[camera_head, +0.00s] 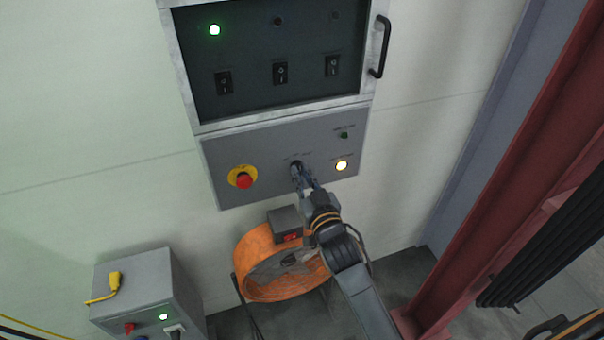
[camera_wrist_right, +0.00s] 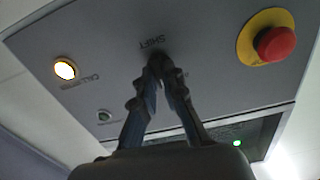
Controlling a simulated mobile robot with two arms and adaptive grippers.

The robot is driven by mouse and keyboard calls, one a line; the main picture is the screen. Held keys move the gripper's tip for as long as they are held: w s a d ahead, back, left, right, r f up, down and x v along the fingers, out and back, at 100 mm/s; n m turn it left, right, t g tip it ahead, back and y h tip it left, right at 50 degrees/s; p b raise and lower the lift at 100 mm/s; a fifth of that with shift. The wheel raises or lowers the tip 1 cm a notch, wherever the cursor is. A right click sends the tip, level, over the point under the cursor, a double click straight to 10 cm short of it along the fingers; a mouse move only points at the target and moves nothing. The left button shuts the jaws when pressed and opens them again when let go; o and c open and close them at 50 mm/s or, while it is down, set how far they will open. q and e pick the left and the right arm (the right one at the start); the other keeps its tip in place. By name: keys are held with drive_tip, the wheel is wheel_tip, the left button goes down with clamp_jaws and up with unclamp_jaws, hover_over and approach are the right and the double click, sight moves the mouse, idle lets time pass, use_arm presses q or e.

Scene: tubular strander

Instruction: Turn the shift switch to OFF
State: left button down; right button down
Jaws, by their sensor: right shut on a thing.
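The shift switch (camera_head: 296,164) is a small dark knob on the grey lower panel (camera_head: 222,160), between the red emergency button and the lit lamp. My right gripper (camera_head: 299,168) reaches up from below, its fingertips closed around the knob. In the right wrist view the fingertips (camera_wrist_right: 160,62) meet just below the upside-down SHIFT label and hide most of the knob. The position the switch points to cannot be read.
A red emergency button (camera_head: 244,180) on a yellow ring is left of the switch, and a lit lamp (camera_head: 341,166) is to its right. Above is a dark panel (camera_head: 250,100) with rocker switches and a handle (camera_head: 380,46). An orange fan (camera_head: 262,284) stands below.

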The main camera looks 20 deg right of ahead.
idle(0.4)
drive_tip(key=c, duration=1.4)
unclamp_jaws()
drive_tip(key=s, duration=1.2)
drive_tip(key=shift+d, duration=0.2)
drive_tip(key=shift+f, duration=0.1)
drive_tip(key=s+a+f+n+g+b, duration=0.1)
drive_tip(key=s+f+g, duration=0.2)
drive_tip(key=f, duration=1)
drive_tip(key=s+f+g+b, duration=0.2)
drive_tip(key=s+f, duration=0.1)
drive_tip(key=f, duration=1)
drive_tip(key=s+a+f+n+g+b, duration=0.1)
drive_tip(key=s+f+g, duration=0.2)
drive_tip(key=f, duration=1.1)
drive_tip(key=s+d+f+g+b, duration=0.1)
drive_tip(key=s+d+f+g, duration=0.1)
drive_tip(key=s+f, duration=0.6)
drive_tip(key=s+d+f+g+b, duration=0.2)
drive_tip(key=s+d+f+g, duration=0.1)
drive_tip(key=s+f, duration=0.5)
drive_tip(key=s+d+f+g+b, duration=0.1)
drive_tip(key=s+d+f+g, duration=0.2)
drive_tip(key=s+f, duration=0.5)
drive_tip(key=shift+s+f+g+h, duration=0.15)
drive_tip(key=shift+s+g, duration=0.1)
drive_tip(key=shift+s, duration=1.15)
drive_tip(key=shift+s+f+g+h, duration=0.15)
drive_tip(key=shift+s+g, duration=0.1)
drive_tip(key=shift+s, duration=1.1)
